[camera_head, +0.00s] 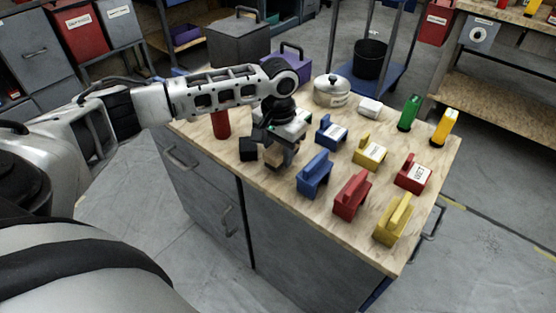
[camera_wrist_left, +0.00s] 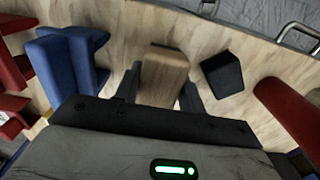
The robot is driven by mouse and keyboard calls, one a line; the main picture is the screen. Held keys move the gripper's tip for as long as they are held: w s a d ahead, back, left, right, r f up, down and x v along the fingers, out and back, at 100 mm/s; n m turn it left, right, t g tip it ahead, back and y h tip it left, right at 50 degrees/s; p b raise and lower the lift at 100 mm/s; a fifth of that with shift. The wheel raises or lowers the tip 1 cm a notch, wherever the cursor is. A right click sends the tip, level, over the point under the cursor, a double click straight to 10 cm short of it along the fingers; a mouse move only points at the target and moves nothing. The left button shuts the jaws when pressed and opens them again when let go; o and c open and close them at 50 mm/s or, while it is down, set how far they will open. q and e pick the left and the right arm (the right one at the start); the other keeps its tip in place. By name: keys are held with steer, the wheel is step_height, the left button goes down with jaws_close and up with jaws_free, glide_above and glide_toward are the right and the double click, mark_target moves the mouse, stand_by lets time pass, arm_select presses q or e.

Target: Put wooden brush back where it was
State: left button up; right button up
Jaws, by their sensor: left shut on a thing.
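The wooden brush shows as a light brown wooden block (camera_wrist_left: 164,72) between the two dark fingers of my left gripper (camera_wrist_left: 160,88) in the left wrist view. In the head view the wooden brush (camera_head: 273,156) shows just below my left gripper (camera_head: 276,150), near the front left part of the wooden tabletop (camera_head: 345,238). The gripper is shut on the brush from above. I cannot tell whether the brush touches the tabletop, and its underside is hidden. My right gripper is not in view.
A blue block-like item (camera_head: 314,174), a red one (camera_head: 352,195) and a yellow one (camera_head: 393,220) stand to the right. A silver pot (camera_head: 332,90) is at the back.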

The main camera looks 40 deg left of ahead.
mark_target(278, 148)
arm_select(q)
step_height(278, 148, down, 3)
steer(key=shift+s+r, duration=0.1)
steer(key=shift+r, duration=0.1)
steer(key=shift+f, duration=0.1)
steer(key=o, duration=0.9)
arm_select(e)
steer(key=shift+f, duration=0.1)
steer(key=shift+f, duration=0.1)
arm_select(q)
step_height(278, 148, up, 11)
steer(key=shift+r+p, duration=0.2)
steer(key=shift+p, duration=0.45)
steer(key=shift+r, duration=0.45)
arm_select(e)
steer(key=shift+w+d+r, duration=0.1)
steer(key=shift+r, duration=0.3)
